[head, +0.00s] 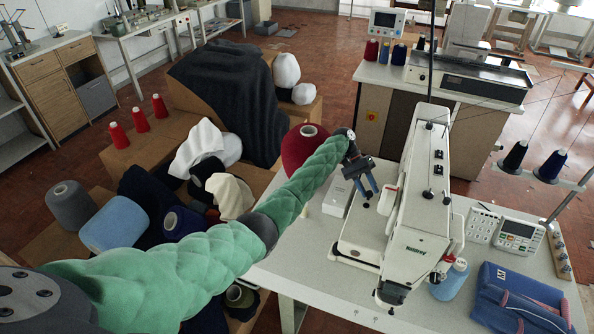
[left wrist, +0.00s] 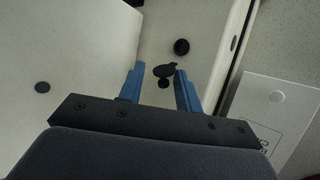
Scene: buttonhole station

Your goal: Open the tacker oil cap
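The white tacker (head: 425,190) stands on the grey table in the middle right of the head view. Its pale bed shows in the left wrist view (left wrist: 210,30), with a small black cap with a tab (left wrist: 165,70) and a round black knob (left wrist: 181,47) on it. My left gripper (head: 368,193) is over the bed, beside the machine's arm. In the left wrist view its blue fingers (left wrist: 159,88) are apart with nothing gripped. The cap shows between and just beyond the fingertips. I cannot tell the height gap or whether the cap is closed. My right gripper is out of view.
A white box (head: 340,191) stands left of the bed, close to my left gripper; it shows in the left wrist view (left wrist: 265,112). Table front-left is clear.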

